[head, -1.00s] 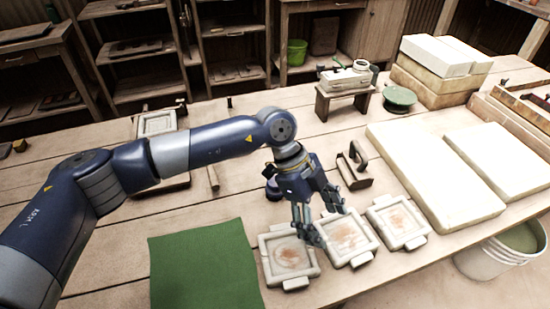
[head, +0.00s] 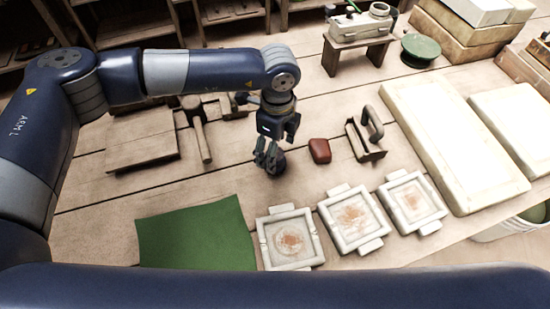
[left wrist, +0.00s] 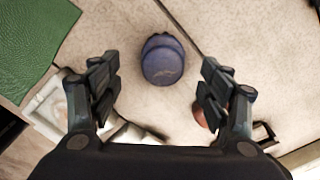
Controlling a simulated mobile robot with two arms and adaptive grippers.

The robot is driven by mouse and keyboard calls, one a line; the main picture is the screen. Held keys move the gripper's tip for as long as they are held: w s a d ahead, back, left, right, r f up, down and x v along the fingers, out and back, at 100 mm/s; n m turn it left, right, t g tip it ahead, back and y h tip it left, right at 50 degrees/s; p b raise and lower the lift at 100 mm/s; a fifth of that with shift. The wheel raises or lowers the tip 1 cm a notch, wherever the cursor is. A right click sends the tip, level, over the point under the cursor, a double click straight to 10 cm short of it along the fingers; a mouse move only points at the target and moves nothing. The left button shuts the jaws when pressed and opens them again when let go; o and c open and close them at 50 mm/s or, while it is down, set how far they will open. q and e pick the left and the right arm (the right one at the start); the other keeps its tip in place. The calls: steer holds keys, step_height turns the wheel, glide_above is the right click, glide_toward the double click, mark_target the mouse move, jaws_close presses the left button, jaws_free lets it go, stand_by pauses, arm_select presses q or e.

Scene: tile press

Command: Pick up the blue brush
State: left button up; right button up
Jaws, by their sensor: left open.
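The blue brush (left wrist: 163,60) shows in the left wrist view as a rounded blue body seen from above, resting on the table. It lies ahead of and between the two open fingers of my left gripper (left wrist: 157,85), touching neither there. In the head view my left gripper (head: 268,154) points down right at the brush (head: 277,165), and its fingers partly hide it. I cannot tell the exact height gap. My right gripper is not in view.
A red-brown block (head: 320,151) and a handled tool (head: 365,138) stand right of the brush. Framed tile moulds (head: 352,218) and a green mat (head: 197,236) lie nearer. A wooden board (head: 140,150) and a mallet (head: 198,135) lie to the left.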

arm_select(q)
steer(key=f, duration=0.3)
steer(key=f+p, duration=0.1)
steer(key=f, duration=0.1)
steer(key=shift+w+a, duration=0.15)
steer(key=shift+w, duration=0.1)
steer(key=shift+r, duration=0.1)
steer(key=c, duration=1.2)
step_height(320, 180, up, 10)
steer(key=shift+b, duration=0.7)
steer(key=o, duration=0.6)
steer(key=shift+c, duration=0.2)
steer(key=c, duration=0.4)
